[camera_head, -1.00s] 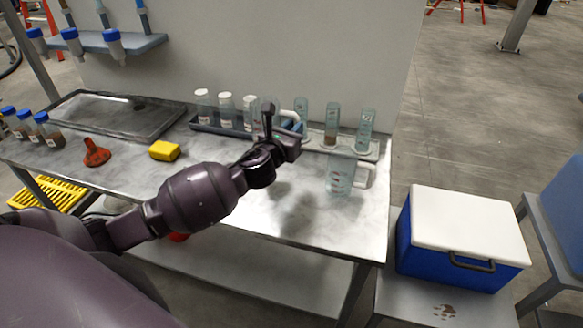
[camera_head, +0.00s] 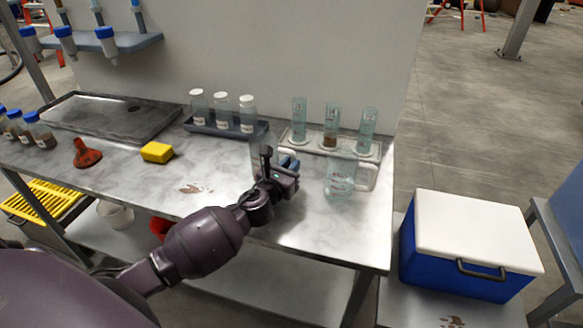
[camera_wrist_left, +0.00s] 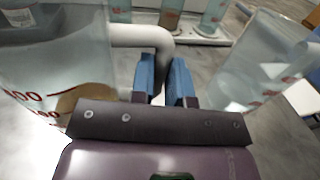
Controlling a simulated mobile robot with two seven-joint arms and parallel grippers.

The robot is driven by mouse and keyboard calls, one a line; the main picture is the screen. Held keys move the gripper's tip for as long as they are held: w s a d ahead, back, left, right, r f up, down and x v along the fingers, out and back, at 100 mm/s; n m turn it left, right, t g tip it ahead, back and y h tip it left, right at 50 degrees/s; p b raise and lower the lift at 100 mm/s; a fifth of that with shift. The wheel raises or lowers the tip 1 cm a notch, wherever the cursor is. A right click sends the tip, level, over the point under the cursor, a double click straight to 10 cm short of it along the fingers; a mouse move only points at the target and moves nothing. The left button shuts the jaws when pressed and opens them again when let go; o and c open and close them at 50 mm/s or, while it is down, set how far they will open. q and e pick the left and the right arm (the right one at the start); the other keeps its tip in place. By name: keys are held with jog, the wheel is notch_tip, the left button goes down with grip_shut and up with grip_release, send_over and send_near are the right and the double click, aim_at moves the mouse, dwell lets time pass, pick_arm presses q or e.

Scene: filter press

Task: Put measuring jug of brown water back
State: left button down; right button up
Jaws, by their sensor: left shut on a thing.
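A clear measuring jug (camera_wrist_left: 50,55) with red marks and a little brown water in its bottom fills the left of the left wrist view. Its pale handle (camera_wrist_left: 140,36) runs between the blue finger pads of my left gripper (camera_wrist_left: 165,78), which is shut on it. In the head view the left gripper (camera_head: 287,163) is over the right half of the steel table and partly hides the jug (camera_head: 262,150). I cannot tell whether the jug's base touches the table. A second clear jug (camera_head: 340,180) stands to the right; it also shows in the wrist view (camera_wrist_left: 262,62). My right gripper is not in view.
Behind are a rack (camera_head: 372,152) with three clear cylinders, one holding brown stuff, and a tray (camera_head: 200,127) with three white-capped bottles. A yellow sponge (camera_head: 156,152) and red funnel (camera_head: 86,153) lie left. The front middle is clear except for a brown stain (camera_head: 193,188).

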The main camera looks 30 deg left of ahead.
pick_arm(q)
jog(key=shift+r, duration=0.2)
jog(key=shift+f, duration=0.2)
jog(key=c, duration=1.1)
grip_release()
jog(key=shift+r, duration=0.3)
jog(key=s, duration=1.2)
jog(key=shift+d+f+p, duration=0.1)
jog(key=shift+d+p, duration=0.15)
jog(key=shift+p, duration=0.1)
jog(key=shift+s+f, duration=0.1)
